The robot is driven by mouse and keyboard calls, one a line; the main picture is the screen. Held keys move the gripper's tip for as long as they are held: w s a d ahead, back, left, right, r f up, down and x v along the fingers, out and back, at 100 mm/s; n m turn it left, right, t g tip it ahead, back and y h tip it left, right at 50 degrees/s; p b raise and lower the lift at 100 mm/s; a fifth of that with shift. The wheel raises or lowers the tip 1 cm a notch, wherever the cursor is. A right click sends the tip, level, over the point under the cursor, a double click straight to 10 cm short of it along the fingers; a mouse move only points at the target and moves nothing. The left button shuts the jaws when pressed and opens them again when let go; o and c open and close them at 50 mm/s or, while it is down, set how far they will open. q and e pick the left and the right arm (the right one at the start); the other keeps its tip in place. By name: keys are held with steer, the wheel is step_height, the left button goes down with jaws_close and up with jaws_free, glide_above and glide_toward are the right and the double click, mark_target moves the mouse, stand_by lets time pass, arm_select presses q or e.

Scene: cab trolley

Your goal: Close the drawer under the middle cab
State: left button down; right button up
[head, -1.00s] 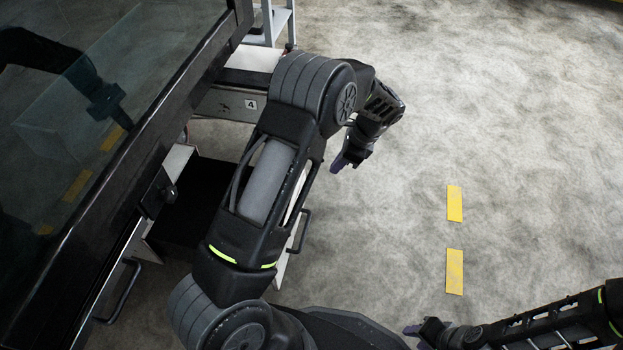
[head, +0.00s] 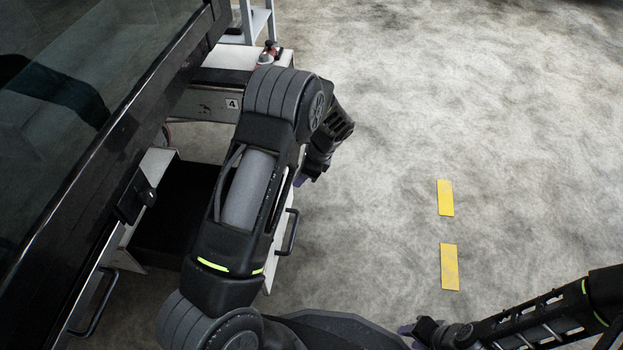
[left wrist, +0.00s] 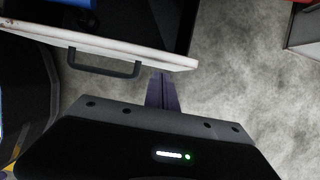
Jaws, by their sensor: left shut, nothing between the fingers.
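The drawer under the middle cab stands pulled out, with its dark inside (head: 170,215) in view. Its white front with a dark bar handle (head: 291,232) is partly hidden behind my left arm in the head view. The left wrist view shows the white front (left wrist: 120,48) and its handle (left wrist: 105,69). My left gripper (head: 303,181) is shut and empty, just outside the drawer's front near its far end. In the left wrist view its fingers (left wrist: 162,90) are together, close to the front's right end; contact is unclear. My right gripper (head: 408,331) is low right, away from the drawer.
The black-framed glass cab (head: 90,110) fills the left. A unit marked 4 (head: 205,106) juts out beyond the drawer, with a small red and white object (head: 267,54) on top. Another dark handle (head: 95,303) is near left. The concrete floor to the right is clear, with yellow marks (head: 446,198).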

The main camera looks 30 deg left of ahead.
arm_select(q)
steer(key=shift+s+a, duration=0.2)
steer(key=shift+a, duration=0.35)
steer(key=shift+a, duration=0.15)
steer(key=s+a+p, duration=0.1)
steer(key=s+a, duration=0.2)
steer(key=a, duration=0.7)
steer(key=s+a+p, duration=0.1)
steer(key=s+a, duration=0.3)
steer(key=a, duration=0.5)
steer(key=s+a+p, duration=0.1)
steer(key=s+a, duration=0.2)
steer(key=a, duration=0.7)
steer(key=shift+s+a, duration=0.25)
steer(key=shift+a, duration=0.05)
